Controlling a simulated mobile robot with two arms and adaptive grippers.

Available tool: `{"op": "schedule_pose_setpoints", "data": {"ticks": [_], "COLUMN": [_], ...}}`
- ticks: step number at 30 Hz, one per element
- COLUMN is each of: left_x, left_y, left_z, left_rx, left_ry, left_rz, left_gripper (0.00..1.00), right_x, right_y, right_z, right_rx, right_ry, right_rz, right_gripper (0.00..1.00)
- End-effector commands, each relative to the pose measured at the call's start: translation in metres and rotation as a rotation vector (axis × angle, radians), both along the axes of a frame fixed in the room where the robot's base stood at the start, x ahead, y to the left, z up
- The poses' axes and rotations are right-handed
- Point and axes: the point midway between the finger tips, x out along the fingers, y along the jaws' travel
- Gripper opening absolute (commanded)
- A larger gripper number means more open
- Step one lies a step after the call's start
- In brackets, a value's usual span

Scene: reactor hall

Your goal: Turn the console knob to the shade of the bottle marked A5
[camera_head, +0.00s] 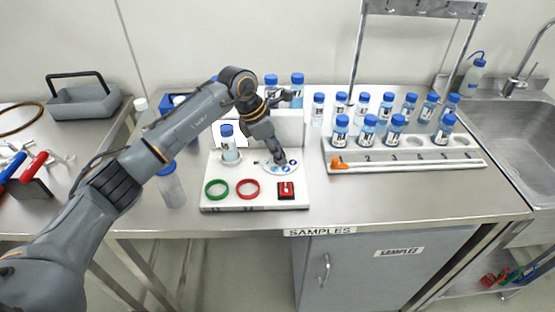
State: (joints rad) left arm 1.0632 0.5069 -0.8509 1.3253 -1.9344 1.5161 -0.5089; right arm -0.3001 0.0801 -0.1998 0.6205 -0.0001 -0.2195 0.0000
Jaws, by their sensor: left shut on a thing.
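The white console (225,199) stands on the bench, left of centre. My left gripper (279,159) points down onto its round dial (272,169), which carries blue-toned patches. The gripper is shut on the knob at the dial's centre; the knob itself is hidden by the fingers. A blue-capped bottle (230,152) stands upright on the console, left of the dial. Its label is too small to read surely. I cannot tell which patch the knob points to. My right gripper is not in view.
A green ring (216,188), a red ring (247,188) and a red switch (286,190) sit along the console's front. A white rack (440,158) with several blue-capped bottles stands to the right. Another bottle (171,186) stands left, near my forearm. The front right bench is clear.

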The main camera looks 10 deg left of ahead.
Motion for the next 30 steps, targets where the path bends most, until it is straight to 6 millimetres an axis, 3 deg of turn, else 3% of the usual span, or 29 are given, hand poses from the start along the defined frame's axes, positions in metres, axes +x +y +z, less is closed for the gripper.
{"op": "schedule_pose_setpoints", "data": {"ticks": [1,9,30], "left_x": [0.001,0.002,0.001], "left_y": [0.001,0.000,0.000], "left_z": [-0.003,-0.002,0.000], "left_rx": [0.001,0.001,0.001], "left_ry": [-0.002,-0.001,0.001], "left_rz": [-0.032,-0.187,-0.265], "left_gripper": [0.00,0.00,0.00], "right_x": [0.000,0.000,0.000], "right_y": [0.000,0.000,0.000], "right_z": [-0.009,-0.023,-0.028], "right_rx": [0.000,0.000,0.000], "right_ry": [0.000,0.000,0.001], "right_rz": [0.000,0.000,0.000], "right_gripper": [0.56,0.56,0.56]}}
